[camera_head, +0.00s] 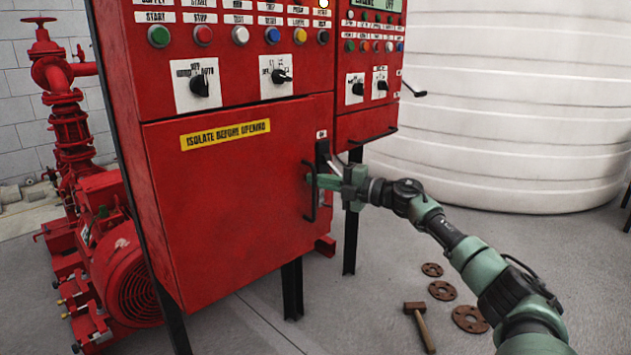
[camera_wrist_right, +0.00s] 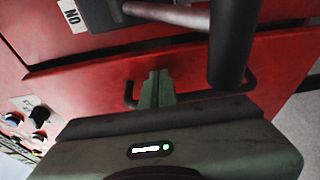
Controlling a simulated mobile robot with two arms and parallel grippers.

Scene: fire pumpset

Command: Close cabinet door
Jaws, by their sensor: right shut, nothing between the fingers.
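The red cabinet door (camera_head: 230,200) has a yellow "isolate before opening" label and sits below the row of buttons and knobs in the head view. It looks nearly in line with the cabinet front; I cannot tell whether it is fully flush. Its black bar handle (camera_head: 310,192) is at the door's right side. My right gripper (camera_head: 316,181) is shut and empty, with its fingertips beside the handle. In the right wrist view, the closed green fingers (camera_wrist_right: 157,84) point at the red door, and the handle (camera_wrist_right: 130,94) shows behind them. My left gripper is not in view.
A black switch (camera_head: 322,152) with a lever sits just above my right gripper. A second red cabinet (camera_head: 370,70) stands to the right. A red pump (camera_head: 120,265) is at left. A hammer (camera_head: 420,322) and rusty flanges (camera_head: 441,290) lie on the floor. A white tank (camera_head: 520,100) stands behind.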

